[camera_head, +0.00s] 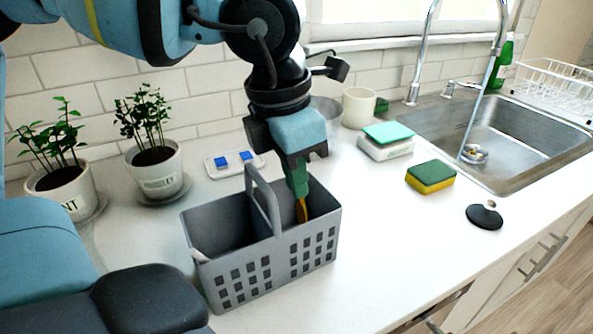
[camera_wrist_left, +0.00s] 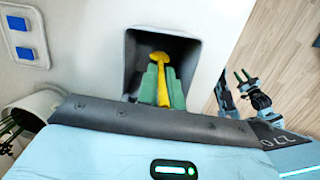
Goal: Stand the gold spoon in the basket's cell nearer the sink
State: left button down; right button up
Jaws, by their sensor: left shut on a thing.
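The grey basket (camera_head: 262,281) stands on the counter, with a handle over its middle and a cell on each side. My left gripper (camera_head: 299,190) points down into the right cell, the one nearer the sink (camera_head: 540,140). Its green fingers are shut on the gold spoon (camera_head: 301,211), whose visible part is inside that cell. In the left wrist view the spoon (camera_wrist_left: 163,88) lies between the fingers, within the dark cell opening. Whether it touches the cell floor is hidden. My right gripper (camera_wrist_left: 243,76) shows small in the left wrist view, fingers apart and empty, away from the basket.
Two potted plants (camera_head: 157,182) stand at left. A white tray with blue pieces (camera_head: 222,172) lies behind the basket.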

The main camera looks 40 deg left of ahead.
pick_arm(q)
jog(key=c, duration=1.5)
grip_release()
jog(key=shift+s+a+r, duration=0.1)
jog(key=shift+s+r, duration=0.1)
jog(key=shift+r, duration=1.1)
jog(key=shift+s+a+r, duration=0.1)
jog(key=shift+s+r, duration=0.05)
jog(key=shift+r, duration=1.1)
jog(key=shift+s+r, duration=0.2)
jog(key=shift+r, duration=1.1)
